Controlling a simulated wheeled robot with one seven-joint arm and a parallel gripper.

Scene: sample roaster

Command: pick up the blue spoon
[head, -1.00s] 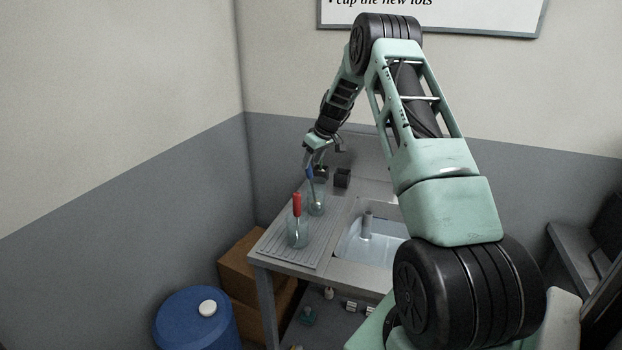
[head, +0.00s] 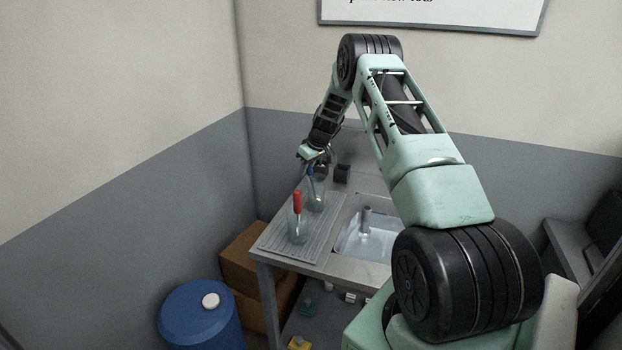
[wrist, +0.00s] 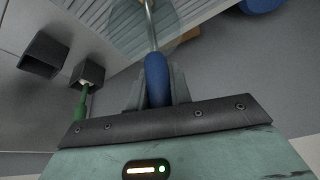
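The blue spoon (head: 310,171) stands in the rear glass (head: 317,197) on the draining board, its blue handle upward. In the wrist view its blue handle (wrist: 157,78) lies between the two fingers of my gripper (wrist: 158,88), which sit close against both sides of it. My gripper looks shut on the handle. The metal shaft (wrist: 151,25) runs from the handle into the clear glass (wrist: 125,15). In the head view my gripper (head: 316,164) is just above the glass, and its fingertips are too small to make out well.
A red-handled spoon (head: 297,202) stands in a nearer glass (head: 298,231). A green-handled item (wrist: 81,108) is at a small dark holder (wrist: 89,74), beside another dark box (wrist: 42,54). The sink (head: 372,238) lies to the right. A blue drum (head: 195,325) is on the floor.

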